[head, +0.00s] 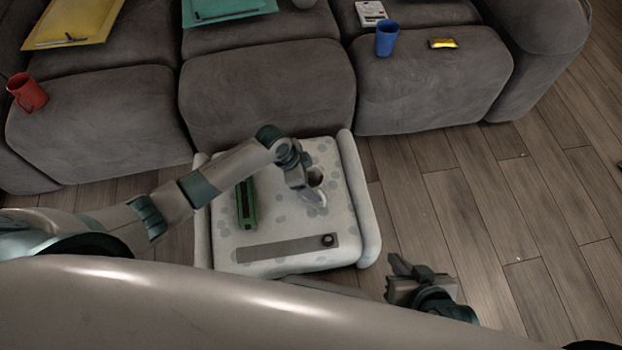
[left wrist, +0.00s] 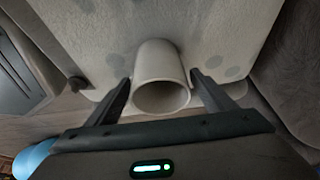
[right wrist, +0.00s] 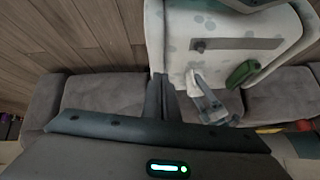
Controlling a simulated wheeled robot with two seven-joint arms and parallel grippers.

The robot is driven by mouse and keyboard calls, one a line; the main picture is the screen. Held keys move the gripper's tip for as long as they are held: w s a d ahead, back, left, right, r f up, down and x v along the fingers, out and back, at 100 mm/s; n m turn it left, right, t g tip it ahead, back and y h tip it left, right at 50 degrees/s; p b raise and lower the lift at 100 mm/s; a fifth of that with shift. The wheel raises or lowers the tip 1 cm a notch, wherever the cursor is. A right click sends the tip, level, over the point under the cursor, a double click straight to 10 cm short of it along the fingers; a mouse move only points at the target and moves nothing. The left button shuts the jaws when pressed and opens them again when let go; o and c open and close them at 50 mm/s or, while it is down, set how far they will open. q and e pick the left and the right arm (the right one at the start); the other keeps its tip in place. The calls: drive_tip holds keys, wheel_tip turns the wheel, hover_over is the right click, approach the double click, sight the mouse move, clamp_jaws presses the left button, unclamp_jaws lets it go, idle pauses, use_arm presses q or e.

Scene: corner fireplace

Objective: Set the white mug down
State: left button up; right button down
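The white mug (left wrist: 160,75) is between the two fingers of my left gripper (left wrist: 160,88), its open end facing the left wrist camera. The fingers lie close along both sides of it, and the grip looks shut on it.
On the ottoman are a green object (head: 246,204) and a grey strip (head: 282,249) with a small black round object (head: 327,240). The grey sofa (head: 268,90) behind carries a red mug (head: 27,92) and a blue cup (head: 386,38). Wood floor (head: 500,215) is clear at right.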

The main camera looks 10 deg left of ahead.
use_arm(q)
drive_tip(key=shift+r, duration=0.1)
drive_tip(key=shift+a+r, duration=0.2)
drive_tip(key=shift+r, duration=0.25)
drive_tip(key=p+v, duration=0.2)
drive_tip(key=v, duration=0.9)
drive_tip(key=shift+p, duration=0.3)
use_arm(e)
drive_tip(key=shift+s+d+f+g+h, duration=0.2)
drive_tip(key=shift+s+d+g+h, duration=0.1)
drive_tip(key=shift+s+d+g, duration=0.4)
drive_tip(key=shift+s+d+f+g+h, duration=0.2)
drive_tip(key=shift+s+d+g+h, duration=0.15)
drive_tip(key=shift+d, duration=0.5)
drive_tip(key=shift+w, duration=0.15)
use_arm(q)
drive_tip(key=s+d+n+t+h, duration=0.15)
drive_tip(key=s+d+n, duration=0.35)
drive_tip(key=s, duration=0.6)
drive_tip(key=s+a+n+t+y, duration=0.2)
drive_tip(key=s+a+n+y, duration=0.2)
drive_tip(key=s, duration=0.7)
drive_tip(key=a+n, duration=0.2)
drive_tip(key=a, duration=0.1)
drive_tip(key=shift+s+r, duration=0.25)
drive_tip(key=shift+r, duration=0.1)
